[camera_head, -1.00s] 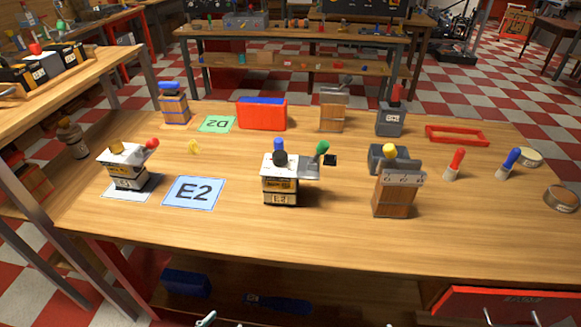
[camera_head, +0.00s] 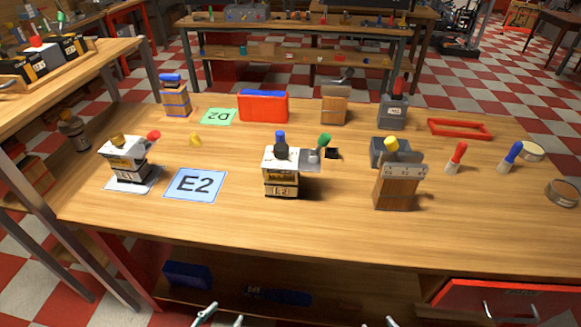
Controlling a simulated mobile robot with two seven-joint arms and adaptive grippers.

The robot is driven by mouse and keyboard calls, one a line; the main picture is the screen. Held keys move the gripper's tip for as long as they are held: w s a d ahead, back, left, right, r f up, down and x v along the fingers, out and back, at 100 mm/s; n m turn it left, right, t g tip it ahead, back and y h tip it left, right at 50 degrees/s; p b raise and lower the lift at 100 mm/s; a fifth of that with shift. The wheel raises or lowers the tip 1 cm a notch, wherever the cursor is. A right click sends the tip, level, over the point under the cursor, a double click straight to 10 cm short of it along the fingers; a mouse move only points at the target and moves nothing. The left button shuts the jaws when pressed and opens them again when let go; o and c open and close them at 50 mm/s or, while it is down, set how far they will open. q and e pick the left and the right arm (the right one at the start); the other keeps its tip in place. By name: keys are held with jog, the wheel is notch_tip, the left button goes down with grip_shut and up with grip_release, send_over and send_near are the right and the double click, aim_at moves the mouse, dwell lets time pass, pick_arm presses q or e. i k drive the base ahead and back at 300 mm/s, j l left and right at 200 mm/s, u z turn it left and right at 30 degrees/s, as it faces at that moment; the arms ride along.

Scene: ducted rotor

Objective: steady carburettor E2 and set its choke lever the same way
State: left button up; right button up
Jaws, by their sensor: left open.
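Carburettor E2 (camera_head: 282,175) stands upright at the middle of the wooden table, with a blue knob on top. Its lever with a green tip (camera_head: 324,140) points up on its right side. The blue card marked E2 (camera_head: 195,185) lies flat to its left, apart from it. Another carburettor (camera_head: 128,165) stands on a pale card at the left, its red-tipped lever (camera_head: 152,136) leaning up to the right. My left gripper (camera_head: 221,316) is open and empty at the bottom edge, well short of E2. Only a small tip of my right gripper (camera_head: 390,321) shows at the bottom edge.
A wooden block with a metal top (camera_head: 395,188) stands right of E2. A red box (camera_head: 263,107), a green card (camera_head: 218,117) and a red frame (camera_head: 459,128) lie behind. The table front is clear.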

aim_at(323, 140)
jog(key=j+z, duration=0.4)
jog(key=j, duration=0.15)
jog(key=j+z, duration=0.4)
jog(key=j, duration=0.15)
jog(key=k, duration=0.05)
